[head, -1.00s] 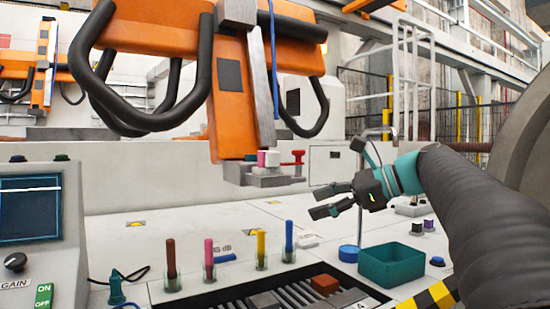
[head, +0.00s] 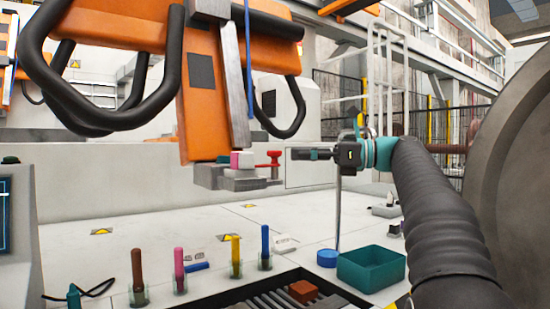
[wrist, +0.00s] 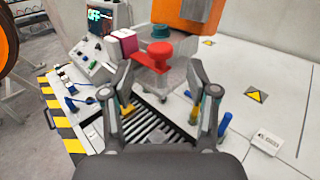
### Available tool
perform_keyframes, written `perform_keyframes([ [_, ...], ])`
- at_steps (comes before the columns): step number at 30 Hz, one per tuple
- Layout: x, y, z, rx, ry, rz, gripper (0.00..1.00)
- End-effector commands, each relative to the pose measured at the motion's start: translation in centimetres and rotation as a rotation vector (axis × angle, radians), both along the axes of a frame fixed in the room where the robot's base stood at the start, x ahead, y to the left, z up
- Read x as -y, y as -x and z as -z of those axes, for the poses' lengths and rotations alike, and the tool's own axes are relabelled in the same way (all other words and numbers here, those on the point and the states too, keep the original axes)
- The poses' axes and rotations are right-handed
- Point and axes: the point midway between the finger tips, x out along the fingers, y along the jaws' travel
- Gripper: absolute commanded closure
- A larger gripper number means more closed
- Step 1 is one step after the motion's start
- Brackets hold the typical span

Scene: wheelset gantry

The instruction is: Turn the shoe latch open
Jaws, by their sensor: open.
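The shoe latch is a red knob with a short lever (head: 270,159) at the right end of the grey shoe block (head: 232,178), under the orange gantry arm (head: 205,95). In the wrist view the red latch (wrist: 155,56) stands ahead, beyond the fingertips. My gripper (head: 298,154) is to the right of the latch at about its height in the head view, pointing left, apart from it. In the wrist view my gripper (wrist: 161,82) has its two fingers spread with nothing between them. A pink and white block (wrist: 120,44) sits left of the latch.
Below are several coloured pegs in clear holders, such as a yellow one (head: 235,258), a slatted dark tray (head: 262,291) and a green bin (head: 371,269). A large grey wheel (head: 512,180) stands at the right. The white deck (head: 140,213) has open room.

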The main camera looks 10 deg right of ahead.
Motion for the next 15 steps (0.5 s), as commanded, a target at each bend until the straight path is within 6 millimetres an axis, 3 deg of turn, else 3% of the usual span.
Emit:
perform_keyframes([
  [6, -3.5, -1.4, 0.1, 0.000, 0.000, 0.000, 0.41],
  [15, -5.7, -2.4, 0.0, 0.000, 0.001, 0.002, 0.41],
])
